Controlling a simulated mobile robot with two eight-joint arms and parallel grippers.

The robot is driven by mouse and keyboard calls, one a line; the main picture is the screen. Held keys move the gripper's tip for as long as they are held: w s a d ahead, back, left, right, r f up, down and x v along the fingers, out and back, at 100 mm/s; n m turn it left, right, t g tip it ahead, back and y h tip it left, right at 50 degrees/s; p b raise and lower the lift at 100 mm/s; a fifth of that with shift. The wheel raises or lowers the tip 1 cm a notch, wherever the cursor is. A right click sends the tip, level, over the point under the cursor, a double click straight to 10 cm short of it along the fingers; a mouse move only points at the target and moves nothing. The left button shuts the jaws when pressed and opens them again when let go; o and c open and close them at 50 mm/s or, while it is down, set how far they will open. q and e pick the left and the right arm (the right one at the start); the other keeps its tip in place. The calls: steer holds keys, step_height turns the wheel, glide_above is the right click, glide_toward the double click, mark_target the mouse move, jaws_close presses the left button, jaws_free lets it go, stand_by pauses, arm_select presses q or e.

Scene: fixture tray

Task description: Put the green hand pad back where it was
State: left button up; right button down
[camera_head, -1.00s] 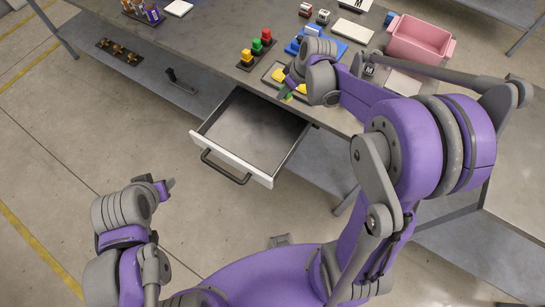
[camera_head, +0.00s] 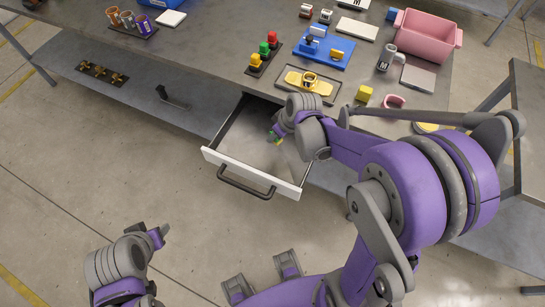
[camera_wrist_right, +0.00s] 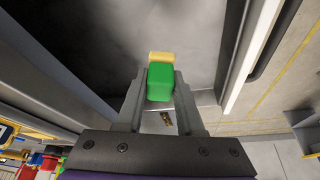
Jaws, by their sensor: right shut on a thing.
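The green hand pad (camera_wrist_right: 160,82) is between the fingers of my right gripper (camera_wrist_right: 160,90) in the right wrist view, with a pale yellow piece at its far end. In the head view my right gripper (camera_head: 275,134) is over the open drawer (camera_head: 244,178), and only a bit of green shows at its tip. The drawer's bare grey floor shows beyond the pad in the wrist view. I cannot tell how high the pad is above it. My left gripper (camera_head: 158,237) is away from the table at lower left; its fingers are too small to judge.
On the table above the drawer is a tray (camera_head: 325,97) with a yellow fixture (camera_head: 297,80). A blue board (camera_head: 325,58), a rack of coloured blocks (camera_head: 262,60), a yellow cube (camera_head: 363,93), a grey mug (camera_head: 386,58) and a pink bin (camera_head: 430,40) stand around it.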

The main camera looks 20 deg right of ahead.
steer(key=s+d+n+y+b, duration=0.1)
steer(key=s+d+n+b, duration=0.1)
steer(key=d+n+b, duration=0.1)
arm_select(q)
step_height(320, 180, down, 8)
steer(key=s+b, duration=0.1)
steer(key=b, duration=0.1)
steer(key=shift+s+d+r, duration=0.25)
steer(key=shift+s, duration=0.15)
arm_select(e)
glide_toward(282, 153)
steer(key=shift+n, duration=0.4)
steer(key=x, duration=0.6)
steer(key=shift+w, duration=0.25)
arm_select(q)
steer(key=shift+b, duration=0.35)
arm_select(e)
steer(key=c, duration=1)
jaws_free()
steer(key=shift+f, duration=0.15)
steer(key=o, duration=0.5)
steer(key=shift+c, duration=0.2)
arm_select(q)
steer(key=shift+f, duration=0.1)
